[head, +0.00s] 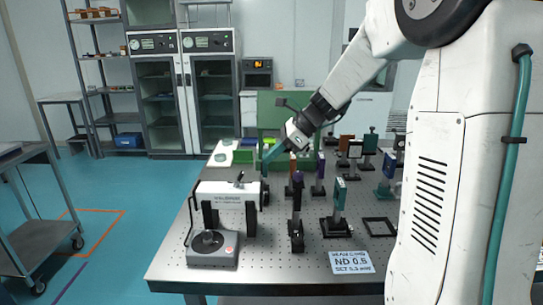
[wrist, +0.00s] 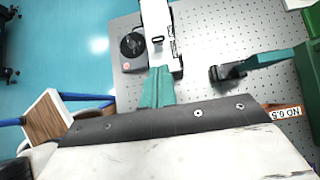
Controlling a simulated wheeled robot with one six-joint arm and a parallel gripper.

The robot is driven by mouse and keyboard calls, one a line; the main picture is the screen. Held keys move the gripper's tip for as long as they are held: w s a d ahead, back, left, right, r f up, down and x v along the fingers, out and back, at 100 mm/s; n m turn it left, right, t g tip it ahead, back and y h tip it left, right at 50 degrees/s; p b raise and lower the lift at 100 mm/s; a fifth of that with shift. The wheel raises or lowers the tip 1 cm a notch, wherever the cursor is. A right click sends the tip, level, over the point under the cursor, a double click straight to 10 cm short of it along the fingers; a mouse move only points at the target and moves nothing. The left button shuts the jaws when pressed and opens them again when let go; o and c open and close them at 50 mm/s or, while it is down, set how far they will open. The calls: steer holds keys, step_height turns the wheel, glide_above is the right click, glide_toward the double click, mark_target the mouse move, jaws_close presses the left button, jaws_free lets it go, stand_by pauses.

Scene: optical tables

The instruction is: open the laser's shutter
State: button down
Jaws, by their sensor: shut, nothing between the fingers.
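The laser (head: 226,200) is a long white housing on black posts near the left front of the optical table. In the wrist view the white laser (wrist: 155,15) lies just beyond my fingertips. A small black part (wrist: 157,40) stands on its top and also shows in the head view (head: 240,178); I cannot tell whether it is the shutter's lever or how it is set. My gripper (head: 264,171) has teal fingers and is shut and empty, above the laser's right end. Its fingers (wrist: 160,72) overlap the housing's near end in the wrist view.
A grey box with a black knob (head: 212,246) stands before the laser. Posts with optics, such as a teal one (head: 339,195), crowd the table to the right. A cart (head: 32,205) stands left.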

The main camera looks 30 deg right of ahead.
mark_target(241, 176)
steer(key=x, duration=0.7)
steer(key=shift+f, duration=0.1)
